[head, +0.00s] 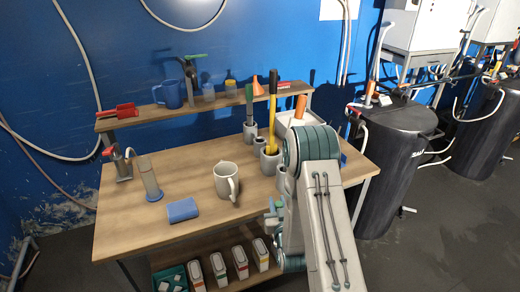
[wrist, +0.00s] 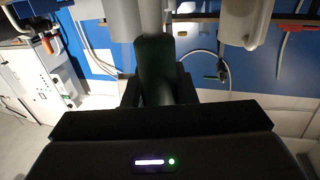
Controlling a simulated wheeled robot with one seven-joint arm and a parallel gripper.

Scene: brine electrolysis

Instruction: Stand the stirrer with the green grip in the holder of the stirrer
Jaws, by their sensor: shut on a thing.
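In the wrist view my gripper (wrist: 158,90) is shut on the dark green grip of the stirrer (wrist: 155,62). The grip lies between the two black fingers, and a pale shaft runs on from it toward the top of the picture. The shaft's far end is out of view. In the head view my arm hides the gripper and the held stirrer. Grey round holders (head: 250,132) stand at the back right of the table; some are partly behind my arm. I cannot tell which one is the stirrer's.
Black-and-yellow (head: 272,105) and orange-handled (head: 300,106) tools stand upright by the holders. A raised shelf (head: 190,108) runs along the back. The table's left front is clear.

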